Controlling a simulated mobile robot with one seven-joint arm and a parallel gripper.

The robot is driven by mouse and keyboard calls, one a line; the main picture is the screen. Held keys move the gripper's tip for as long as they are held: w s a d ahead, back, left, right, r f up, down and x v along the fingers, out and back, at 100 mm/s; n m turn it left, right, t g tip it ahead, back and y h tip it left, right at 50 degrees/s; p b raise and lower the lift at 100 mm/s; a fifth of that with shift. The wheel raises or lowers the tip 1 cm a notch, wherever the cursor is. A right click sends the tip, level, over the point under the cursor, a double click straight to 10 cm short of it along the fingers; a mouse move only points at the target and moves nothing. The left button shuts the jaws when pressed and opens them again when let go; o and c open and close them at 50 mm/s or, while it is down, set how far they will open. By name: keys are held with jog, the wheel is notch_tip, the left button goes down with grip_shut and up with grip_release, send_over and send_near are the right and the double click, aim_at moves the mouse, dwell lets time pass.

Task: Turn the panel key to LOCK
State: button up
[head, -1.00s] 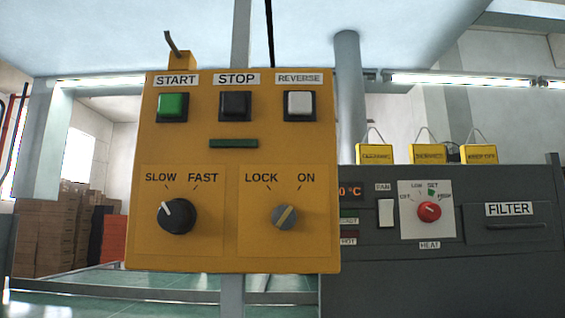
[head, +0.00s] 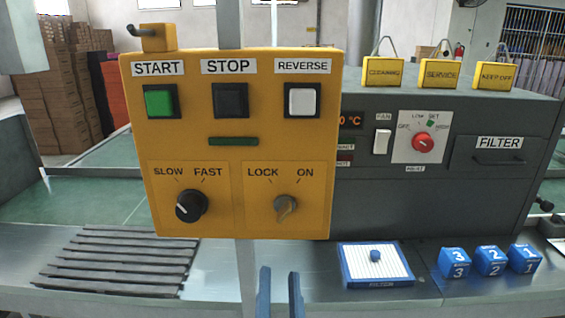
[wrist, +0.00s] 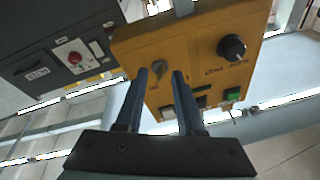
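The yellow panel (head: 238,150) stands upright in the head view. Its key switch (head: 286,206) is a grey round knob at the lower right, between the LOCK and ON labels. Its raised bar tilts up to the right, towards ON. My gripper (head: 279,272) shows as two blue fingers at the bottom of the head view, below the panel and apart from it. In the wrist view, turned upside down, my gripper (wrist: 160,73) is open and empty, with the key switch (wrist: 158,66) seen beyond the gap between the fingertips.
The black SLOW/FAST knob (head: 191,205) sits left of the key. START, STOP and REVERSE buttons (head: 302,100) are above. A grey machine (head: 480,190) stands behind on the right. Blue numbered blocks (head: 490,262) and a filter tray (head: 350,280) lie on the bench.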

notch_tip(320, 180, up, 3)
jog(key=s+p, duration=0.1)
jog(key=p, duration=0.4)
jog(key=m+g+p, duration=0.3)
jog(key=p, duration=1.1)
send_near(283, 220)
jog(key=shift+h, duration=0.4)
jog(key=w+p, duration=0.1)
jog(key=w, duration=0.3)
jog(key=w+p, duration=0.1)
jog(key=w, duration=0.3)
jog(key=shift+w+a+r+p, duration=0.1)
jog(key=shift+w+a+p, duration=0.15)
jog(key=shift+p, duration=0.1)
jog(key=shift+w, duration=0.5)
jog(key=shift+c, duration=0.3)
grip_shut()
